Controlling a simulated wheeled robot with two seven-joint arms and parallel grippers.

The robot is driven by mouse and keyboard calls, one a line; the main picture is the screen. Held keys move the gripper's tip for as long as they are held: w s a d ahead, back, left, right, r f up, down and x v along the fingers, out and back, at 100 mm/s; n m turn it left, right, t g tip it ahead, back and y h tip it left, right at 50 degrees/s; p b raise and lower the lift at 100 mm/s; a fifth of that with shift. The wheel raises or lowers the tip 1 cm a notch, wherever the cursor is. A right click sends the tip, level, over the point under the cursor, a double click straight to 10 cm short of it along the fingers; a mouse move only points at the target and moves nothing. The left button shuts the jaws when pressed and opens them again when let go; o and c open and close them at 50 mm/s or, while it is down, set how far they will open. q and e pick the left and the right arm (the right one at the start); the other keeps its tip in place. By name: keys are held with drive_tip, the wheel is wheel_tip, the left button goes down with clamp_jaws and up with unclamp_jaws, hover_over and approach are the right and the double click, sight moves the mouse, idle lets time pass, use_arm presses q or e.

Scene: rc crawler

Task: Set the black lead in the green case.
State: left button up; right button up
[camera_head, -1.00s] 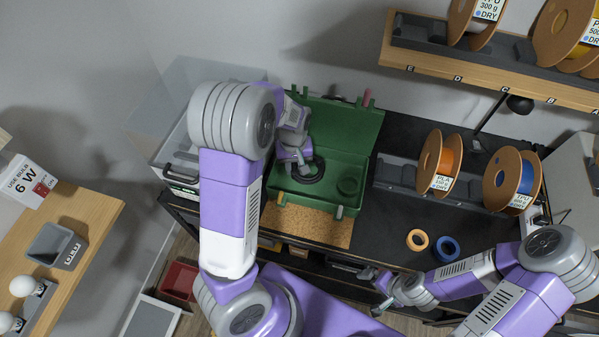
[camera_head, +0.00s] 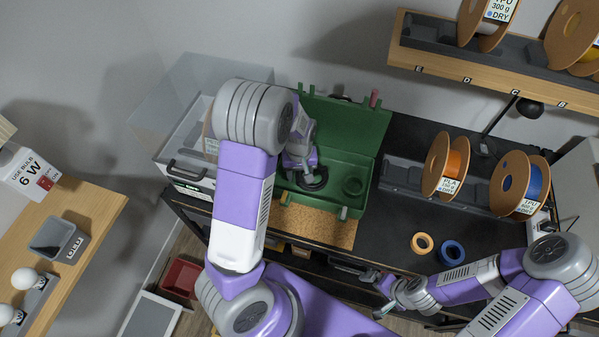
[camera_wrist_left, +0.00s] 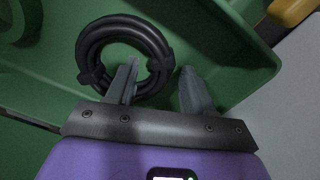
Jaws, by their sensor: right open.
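The black lead (camera_head: 314,183) is a coiled ring inside the left part of the open green case (camera_head: 335,203). My left gripper (camera_head: 303,170) is over the lead. In the left wrist view the lead (camera_wrist_left: 90,50) lies under the fingertips (camera_wrist_left: 158,72): one finger is over the ring's hole, the other outside it. The fingers are apart, with gaps beside the strand between them. Contact with the case floor is hard to tell. My right gripper (camera_head: 382,303) is open and empty in front of the bench.
A round recess (camera_head: 352,187) shows in the case's right part. A cork mat (camera_head: 325,227) lies before the case. Orange (camera_head: 422,243) and blue (camera_head: 451,252) rings and spools (camera_head: 443,168) are to the right.

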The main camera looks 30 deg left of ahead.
sight(300, 175)
use_arm(q)
drive_tip(key=shift+r, duration=0.15)
drive_tip(key=shift+r, duration=0.25)
wheel_tip(300, 175, up, 12)
drive_tip(key=p, duration=0.1)
drive_tip(key=shift+f+p, duration=0.15)
drive_tip(key=shift+p, duration=0.2)
